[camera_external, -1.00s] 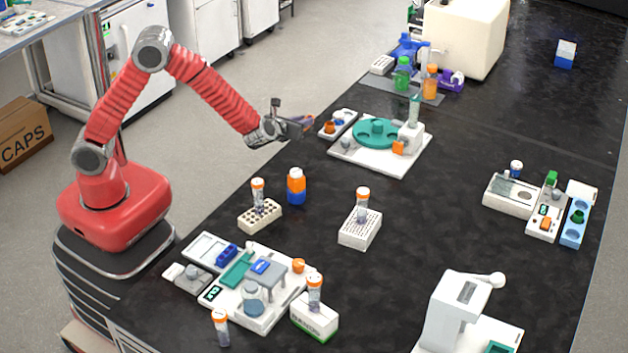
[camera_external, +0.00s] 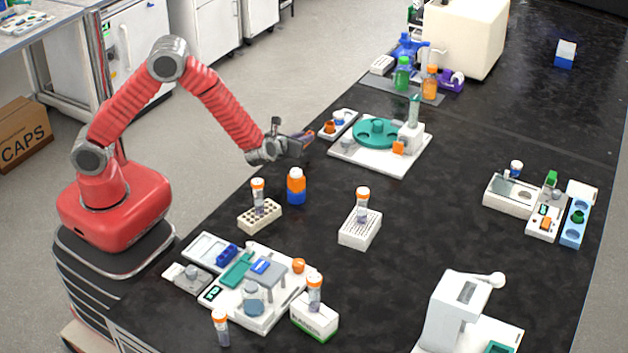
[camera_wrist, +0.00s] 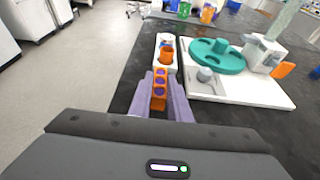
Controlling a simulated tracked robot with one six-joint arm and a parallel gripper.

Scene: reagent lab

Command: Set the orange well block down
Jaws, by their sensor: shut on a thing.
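My gripper (camera_external: 302,139) is shut on the orange well block (camera_wrist: 159,90), a narrow orange piece with a row of dark round wells. In the wrist view the block stands between the two pale purple fingers of my gripper (camera_wrist: 160,98), and its lower end is partly hidden by them. In the external view my gripper is over the left edge of the black bench (camera_external: 290,231), just left of a small white tray. The block is too small there to tell whether it touches the bench.
The white tray (camera_external: 349,118) holding an orange cup (camera_wrist: 167,55) is just beyond the block. A white board (camera_external: 375,163) with a teal round rack (camera_external: 378,132) is to the right. Bare bench lies nearer, up to an orange-and-blue bottle (camera_external: 296,186).

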